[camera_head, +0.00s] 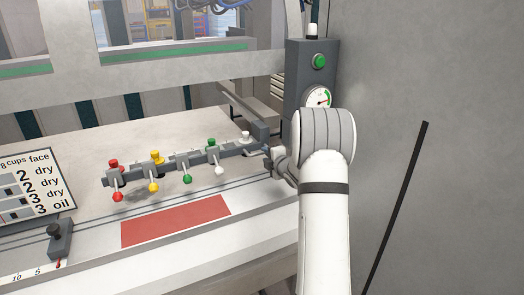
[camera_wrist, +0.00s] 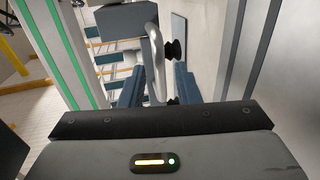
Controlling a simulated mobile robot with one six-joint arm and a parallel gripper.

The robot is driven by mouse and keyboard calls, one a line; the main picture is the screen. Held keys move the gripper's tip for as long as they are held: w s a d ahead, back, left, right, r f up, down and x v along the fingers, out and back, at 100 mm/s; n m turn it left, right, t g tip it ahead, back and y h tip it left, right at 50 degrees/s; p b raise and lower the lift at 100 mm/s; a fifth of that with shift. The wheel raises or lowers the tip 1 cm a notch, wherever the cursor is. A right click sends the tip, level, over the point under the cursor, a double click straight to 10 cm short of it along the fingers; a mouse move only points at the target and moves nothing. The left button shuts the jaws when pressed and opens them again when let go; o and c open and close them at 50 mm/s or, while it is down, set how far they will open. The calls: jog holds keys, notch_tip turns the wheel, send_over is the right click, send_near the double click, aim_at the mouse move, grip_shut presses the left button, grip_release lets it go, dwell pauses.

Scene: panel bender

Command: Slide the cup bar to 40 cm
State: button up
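A grey bar (camera_head: 195,160) with red, yellow, green and white levers slants across the machine bed in the head view; I cannot tell whether this is the cup bar. My gripper (camera_head: 272,162) is by its right end, partly hidden by my wrist. In the wrist view my two dark blue fingers (camera_wrist: 158,88) stand apart. A pale curved handle (camera_wrist: 155,50) shows between them, with gaps on both sides; I cannot tell how deep it sits. Black round cups (camera_wrist: 173,50) show beside the handle. A scale (camera_head: 30,272) marked 10 and 5 lies at lower left; no 40 mark shows.
A dark block with a knob (camera_head: 57,238) stands by the scale. A sign (camera_head: 35,190) lies at left and a red plate (camera_head: 175,220) in front of the bar. A gauge post (camera_head: 312,75) and grey wall (camera_head: 450,90) bound the right side.

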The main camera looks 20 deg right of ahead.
aim_at(264, 153)
jog(key=shift+p+x, duration=0.3)
jog(key=shift+x, duration=1.75)
jog(key=shift+c, duration=0.2)
grip_shut()
jog(key=shift+d, duration=0.1)
